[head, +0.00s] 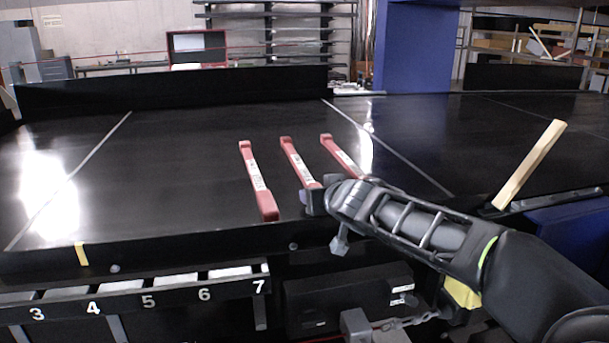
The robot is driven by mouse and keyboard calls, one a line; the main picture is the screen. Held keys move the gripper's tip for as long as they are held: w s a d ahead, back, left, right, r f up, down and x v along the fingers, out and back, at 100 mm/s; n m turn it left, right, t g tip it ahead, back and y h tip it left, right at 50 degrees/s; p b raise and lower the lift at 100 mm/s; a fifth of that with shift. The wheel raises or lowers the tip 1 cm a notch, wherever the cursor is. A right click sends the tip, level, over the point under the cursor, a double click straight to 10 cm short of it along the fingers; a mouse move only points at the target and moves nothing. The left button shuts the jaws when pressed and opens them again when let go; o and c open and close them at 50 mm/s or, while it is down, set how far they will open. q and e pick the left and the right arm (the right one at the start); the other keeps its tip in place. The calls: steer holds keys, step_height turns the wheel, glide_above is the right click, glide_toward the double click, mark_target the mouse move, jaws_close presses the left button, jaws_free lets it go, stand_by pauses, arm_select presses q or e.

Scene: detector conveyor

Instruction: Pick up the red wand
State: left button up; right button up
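Three red wands with white labels lie on the black conveyor belt. The left wand (256,180) lies whole in view and clear of my arm. The middle wand (297,163) has its near end close to my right gripper (313,201). The right wand (341,156) has its near end hidden behind my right arm. My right gripper is at the belt's front edge, by the near end of the middle wand. Its fingers are too small and dark to tell whether they are open or touching the wand. My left gripper is not in view.
The belt (180,150) is clear left of the wands. A wooden strip (530,165) leans at the right. A numbered rack (150,298) stands below the belt's front edge at the left. A dark wall (180,90) runs along the back.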

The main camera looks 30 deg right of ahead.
jaws_close()
stand_by(0.7)
